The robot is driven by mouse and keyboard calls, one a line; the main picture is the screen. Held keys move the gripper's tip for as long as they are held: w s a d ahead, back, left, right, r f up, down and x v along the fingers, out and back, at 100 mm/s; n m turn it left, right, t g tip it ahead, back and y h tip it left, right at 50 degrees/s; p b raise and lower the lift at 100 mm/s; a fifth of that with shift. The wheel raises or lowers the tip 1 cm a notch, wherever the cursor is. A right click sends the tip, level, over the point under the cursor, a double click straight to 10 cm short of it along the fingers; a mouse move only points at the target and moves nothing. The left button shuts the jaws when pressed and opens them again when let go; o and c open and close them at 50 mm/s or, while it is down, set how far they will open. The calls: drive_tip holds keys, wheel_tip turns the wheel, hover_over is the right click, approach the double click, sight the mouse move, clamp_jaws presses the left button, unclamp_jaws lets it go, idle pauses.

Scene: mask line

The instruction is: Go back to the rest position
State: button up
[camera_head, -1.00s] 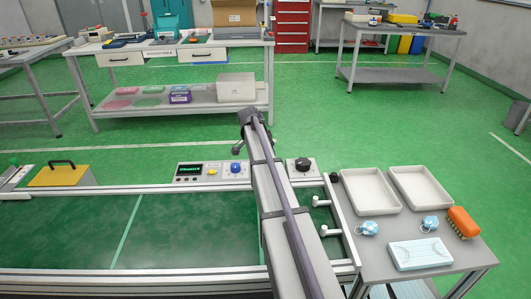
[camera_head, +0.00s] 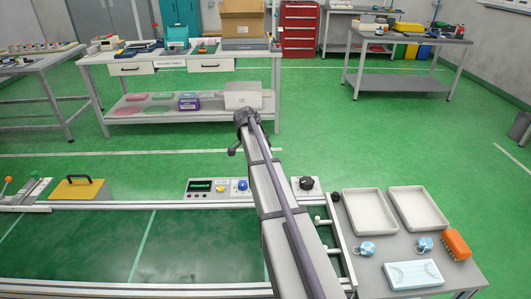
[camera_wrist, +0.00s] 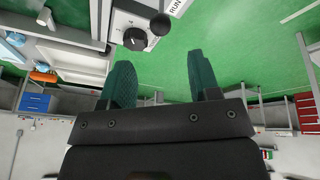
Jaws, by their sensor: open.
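My gripper (camera_wrist: 165,85) shows in the wrist view with its two green fingers apart and nothing between them. The wrist view is upside down, with the floor and the white control box with a black knob (camera_wrist: 135,40) beyond the fingers. In the head view my arm reaches away over the conveyor's right part, and the gripper itself cannot be made out there. The same knob box (camera_head: 306,185) stands on the rail just right of my arm.
On the right side table are two white trays (camera_head: 365,231) (camera_head: 440,223), two crumpled blue masks (camera_head: 365,248) (camera_head: 424,245), a mask box (camera_head: 413,275) and an orange brush (camera_head: 456,244). A control panel (camera_head: 217,188) and a yellow handled box (camera_head: 78,190) stand along the conveyor (camera_head: 200,250).

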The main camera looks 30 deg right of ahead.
drive_tip(key=shift+f, duration=0.1)
drive_tip(key=s+a+f+n+t+y, duration=0.1)
drive_tip(key=s+a+n+y, duration=0.3)
drive_tip(key=s+a+n, duration=1.75)
drive_tip(key=s+a+r+m+p, duration=0.2)
drive_tip(key=a+r+p, duration=0.2)
drive_tip(key=r+p, duration=0.2)
drive_tip(key=s+a+r+m+p, duration=0.2)
drive_tip(key=a+r+p, duration=0.2)
drive_tip(key=r+p, duration=0.2)
drive_tip(key=shift+a+r+p, duration=0.4)
drive_tip(key=shift+m, duration=0.25)
